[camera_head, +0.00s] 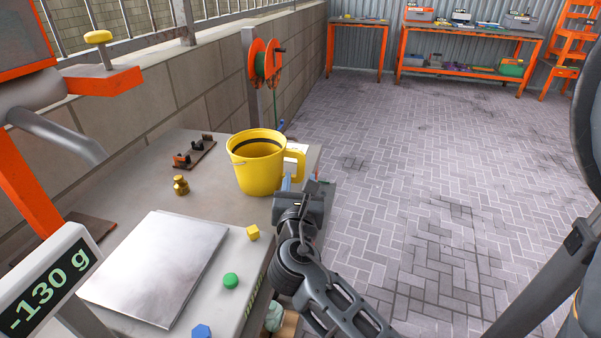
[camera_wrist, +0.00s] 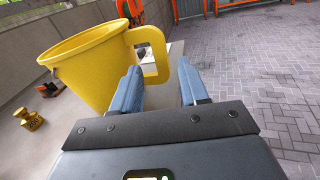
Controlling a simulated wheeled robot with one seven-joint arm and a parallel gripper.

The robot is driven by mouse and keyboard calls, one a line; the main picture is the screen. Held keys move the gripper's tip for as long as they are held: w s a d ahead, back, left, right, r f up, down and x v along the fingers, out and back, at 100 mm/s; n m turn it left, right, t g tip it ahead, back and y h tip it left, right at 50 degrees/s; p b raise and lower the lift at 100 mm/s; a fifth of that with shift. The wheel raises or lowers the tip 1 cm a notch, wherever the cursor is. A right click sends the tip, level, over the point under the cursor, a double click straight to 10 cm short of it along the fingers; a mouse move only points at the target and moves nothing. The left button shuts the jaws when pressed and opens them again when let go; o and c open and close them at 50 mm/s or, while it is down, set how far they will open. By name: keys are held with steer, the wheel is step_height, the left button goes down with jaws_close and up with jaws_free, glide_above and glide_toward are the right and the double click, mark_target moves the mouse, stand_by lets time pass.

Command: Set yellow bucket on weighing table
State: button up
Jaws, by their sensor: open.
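The yellow bucket (camera_head: 257,172) stands upright near the far right end of the grey weighing table (camera_head: 130,205), with its handle facing right. My gripper (camera_head: 297,183) is open and empty at the table's right edge, beside the handle. In the wrist view the gripper (camera_wrist: 160,88) has its blue fingers apart; I cannot tell whether the left one touches the bucket. The silver scale plate (camera_head: 160,265) is bare.
A brass weight (camera_head: 181,185) and a dark rack (camera_head: 194,152) stand left of the bucket. The display (camera_head: 50,285) reads -130 g. The paved floor (camera_head: 430,190) is clear.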

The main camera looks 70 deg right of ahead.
steer(key=v, duration=0.5)
stand_by(0.6)
